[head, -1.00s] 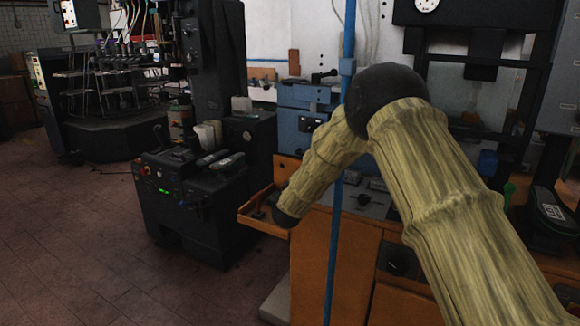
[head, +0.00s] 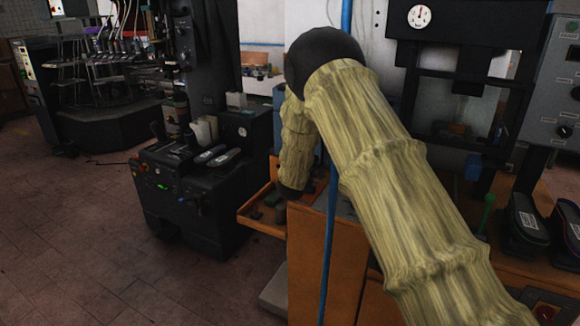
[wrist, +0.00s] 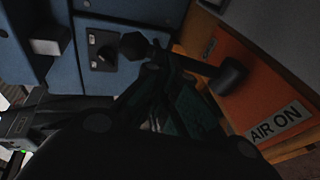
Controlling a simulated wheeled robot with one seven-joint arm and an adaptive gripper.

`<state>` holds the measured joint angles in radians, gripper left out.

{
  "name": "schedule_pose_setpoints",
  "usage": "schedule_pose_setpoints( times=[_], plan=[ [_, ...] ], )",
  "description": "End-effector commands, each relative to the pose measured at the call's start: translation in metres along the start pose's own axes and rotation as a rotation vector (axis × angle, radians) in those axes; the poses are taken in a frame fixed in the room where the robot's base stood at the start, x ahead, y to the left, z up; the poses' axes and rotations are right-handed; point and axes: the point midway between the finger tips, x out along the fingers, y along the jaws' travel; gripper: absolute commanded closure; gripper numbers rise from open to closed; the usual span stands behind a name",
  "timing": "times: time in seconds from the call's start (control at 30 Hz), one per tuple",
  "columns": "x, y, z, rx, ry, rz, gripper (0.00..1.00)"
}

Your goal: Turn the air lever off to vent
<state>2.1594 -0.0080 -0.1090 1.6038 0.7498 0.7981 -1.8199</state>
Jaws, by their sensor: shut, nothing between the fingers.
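In the wrist view, the air lever (wrist: 190,64) is a dark bar running from a faceted knob to a thick black cylindrical grip (wrist: 229,76). It lies in front of the orange panel (wrist: 250,72), which carries a white plate (wrist: 274,122) reading "AIR ON". My gripper (wrist: 165,90) is shut and empty. Its dark fingers are just below the bar, close to it; I cannot tell whether they touch. In the head view, my padded arm hides the gripper, and I cannot make out the lever.
A blue cabinet (wrist: 90,50) stands beside the lever. In the head view, a blue upright pipe (head: 329,235) is close to my arm. An orange tray (head: 258,225) juts out at the bench's left. A black machine (head: 190,205) stands left; open floor (head: 60,230) lies beyond.

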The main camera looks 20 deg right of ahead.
Motion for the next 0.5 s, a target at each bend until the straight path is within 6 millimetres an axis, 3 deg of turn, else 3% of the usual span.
schedule_pose_setpoints(
  times=[0.17,0.5],
  plan=[
    [0.007,0.003,0.014,0.001,-0.012,0.0,1.0],
    [0.012,0.004,0.021,0.003,-0.018,0.002,1.0]
  ],
)
